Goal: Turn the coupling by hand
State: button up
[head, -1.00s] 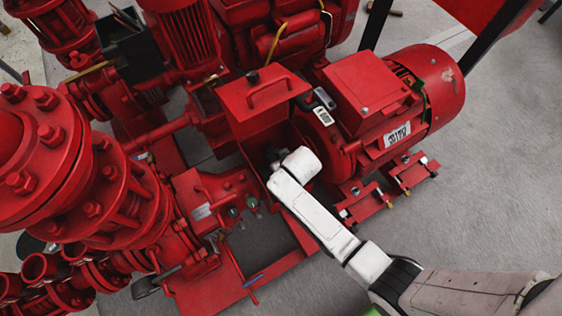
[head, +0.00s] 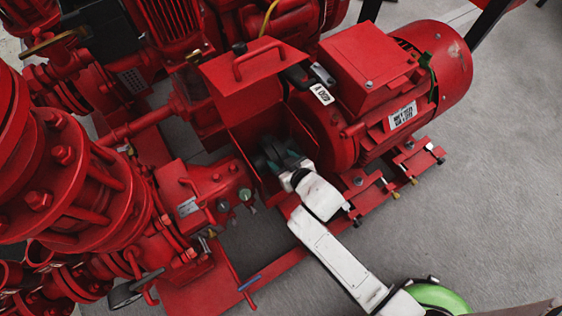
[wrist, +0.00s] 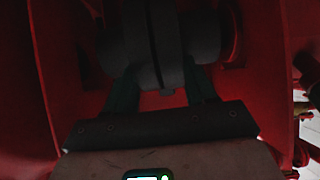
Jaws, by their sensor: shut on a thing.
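The coupling (wrist: 153,45) is a dark grey cylinder with raised rings around its middle, lying across the top of the wrist view inside a red housing. My gripper (wrist: 160,84) is shut on it, with a dark green finger on each side of the ringed middle part. In the head view, the coupling (head: 266,158) shows only as a dark shape between the pump and the motor. My gripper (head: 282,163) reaches in from the lower right, below the raised guard. The coupling's far side is hidden.
The red guard (head: 254,88) with a handle stands up above the coupling. The red motor (head: 388,90) is to the right and the pump body (head: 203,195) to the left. Red housing walls (wrist: 52,70) stand close on both sides. Grey floor (head: 480,215) is clear at right.

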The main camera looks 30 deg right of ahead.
jog(key=f+t+b, duration=0.1)
jog(key=t+b, duration=0.1)
jog(key=b, duration=0.4)
jog(key=s+f+t+b, duration=0.1)
jog(key=t+b, duration=0.1)
jog(key=b, duration=0.3)
jog(key=s+f+t+b, duration=0.1)
jog(key=f+t+b, duration=0.1)
jog(key=b, duration=0.4)
jog(key=shift+t+b, duration=0.3)
jog(key=shift+b, duration=0.05)
jog(key=shift+t+b, duration=0.3)
jog(key=shift+b, duration=0.3)
jog(key=o, duration=1)
jog(key=shift+o, duration=0.2)
